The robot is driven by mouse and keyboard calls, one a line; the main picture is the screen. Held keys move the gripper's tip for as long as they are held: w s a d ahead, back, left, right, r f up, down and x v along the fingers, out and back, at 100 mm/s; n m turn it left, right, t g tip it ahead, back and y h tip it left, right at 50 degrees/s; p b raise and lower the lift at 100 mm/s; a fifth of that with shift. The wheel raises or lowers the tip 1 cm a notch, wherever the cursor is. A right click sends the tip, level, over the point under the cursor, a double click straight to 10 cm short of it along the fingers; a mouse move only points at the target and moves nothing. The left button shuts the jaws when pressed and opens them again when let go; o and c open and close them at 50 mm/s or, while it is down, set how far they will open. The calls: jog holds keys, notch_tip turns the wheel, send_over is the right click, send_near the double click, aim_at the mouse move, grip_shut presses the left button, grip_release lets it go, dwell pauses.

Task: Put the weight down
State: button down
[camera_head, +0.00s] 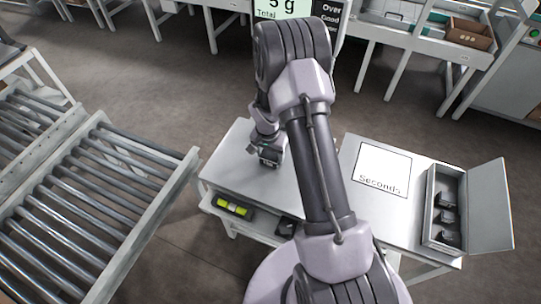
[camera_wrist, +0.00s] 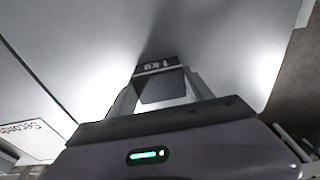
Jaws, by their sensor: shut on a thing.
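A dark weight (camera_wrist: 161,86) marked "1 kg" sits between the fingers of my gripper (camera_wrist: 160,98) in the wrist view. My gripper is shut on it. In the head view my gripper (camera_head: 268,158) points down over the left part of the pale table (camera_head: 225,172), and the weight is hard to make out there. The tabletop below it is bare. I cannot tell whether the weight touches the table or hangs just above it.
A white "Seconds" square (camera_head: 382,168) lies on the right of the table. Beside it is an open weight box (camera_head: 430,212) with several dark weights. A shelf below holds yellow-green items (camera_head: 233,207). A roller conveyor (camera_head: 100,200) stands left. A display (camera_head: 283,9) is behind.

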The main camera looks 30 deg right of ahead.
jog(key=shift+c, duration=2)
grip_release()
notch_tip(320, 180, up, 14)
jog(key=a+p, duration=0.2)
jog(key=p, duration=0.3)
notch_tip(320, 180, up, 12)
jog(key=n+t, duration=0.1)
send_over(268, 158)
jog(key=s+a, duration=0.2)
jog(key=a, duration=0.2)
jog(key=s+a+r+n+t+y, duration=0.1)
jog(key=s+a+r+n+t, duration=0.1)
jog(key=s+a+r, duration=0.4)
jog(key=s+a+r+n+t+y, duration=0.2)
jog(key=s+a+r, duration=0.4)
jog(key=s, duration=0.8)
notch_tip(268, 158, up, 3)
jog(key=shift+s+a+r+n, duration=0.2)
jog(key=shift+s+a+n, duration=0.15)
jog(key=shift+n, duration=0.15)
